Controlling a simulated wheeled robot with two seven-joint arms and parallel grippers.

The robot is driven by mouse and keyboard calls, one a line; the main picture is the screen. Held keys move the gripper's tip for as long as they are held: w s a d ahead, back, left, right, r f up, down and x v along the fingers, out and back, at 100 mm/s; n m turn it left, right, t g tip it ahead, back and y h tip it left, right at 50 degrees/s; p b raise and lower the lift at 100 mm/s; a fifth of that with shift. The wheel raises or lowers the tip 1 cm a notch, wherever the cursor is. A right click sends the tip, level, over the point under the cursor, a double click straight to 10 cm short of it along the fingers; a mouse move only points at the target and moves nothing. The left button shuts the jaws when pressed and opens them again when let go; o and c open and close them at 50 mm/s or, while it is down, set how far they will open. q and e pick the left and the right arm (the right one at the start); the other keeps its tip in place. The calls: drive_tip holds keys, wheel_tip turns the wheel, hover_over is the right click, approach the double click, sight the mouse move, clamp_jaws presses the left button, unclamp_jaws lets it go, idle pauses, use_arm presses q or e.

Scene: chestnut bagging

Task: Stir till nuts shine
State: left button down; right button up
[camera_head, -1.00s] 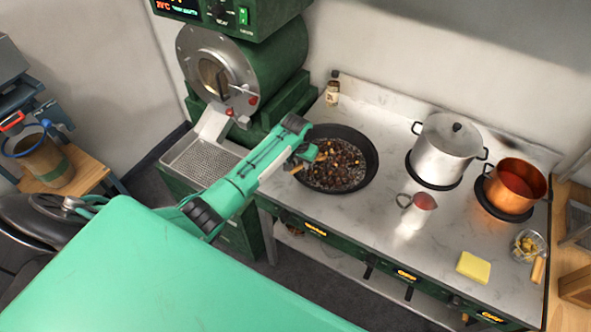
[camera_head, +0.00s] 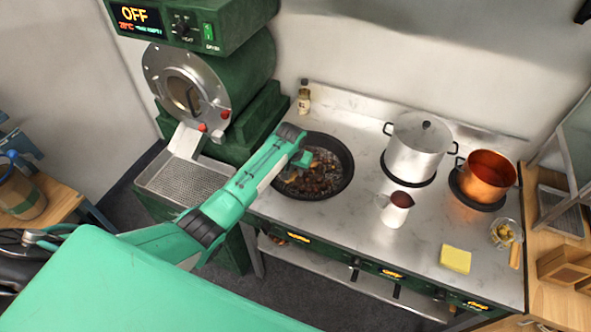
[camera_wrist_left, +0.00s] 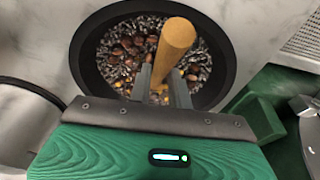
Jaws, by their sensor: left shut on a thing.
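A round black pan (camera_head: 347,182) sits on the left part of the stove. It holds brown chestnuts (camera_head: 313,184) among dark and pale gravel-like bits; the nuts also show in the left wrist view (camera_wrist_left: 124,47). My left gripper (camera_head: 300,160) is over the pan's left half. In the wrist view my left gripper (camera_wrist_left: 162,88) is shut on a thick wooden handle (camera_wrist_left: 174,46) that stands tilted over the nuts. The handle's lower end is hidden by the fingers. My right gripper is not in view.
Right of the pan stand a steel pot (camera_head: 421,151), a copper pot (camera_head: 487,178) and a small jug (camera_head: 396,212). A yellow block (camera_head: 455,259) and a glass bowl (camera_head: 505,233) lie near the front right. A green drum machine (camera_head: 222,85) with a perforated tray (camera_head: 178,190) stands left.

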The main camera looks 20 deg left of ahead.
use_arm(q)
drive_tip(key=w+v, duration=0.2)
drive_tip(key=v, duration=0.9)
drive_tip(key=shift+r+p, duration=0.3)
drive_tip(key=shift+r, duration=0.05)
drive_tip(key=shift+w, duration=0.15)
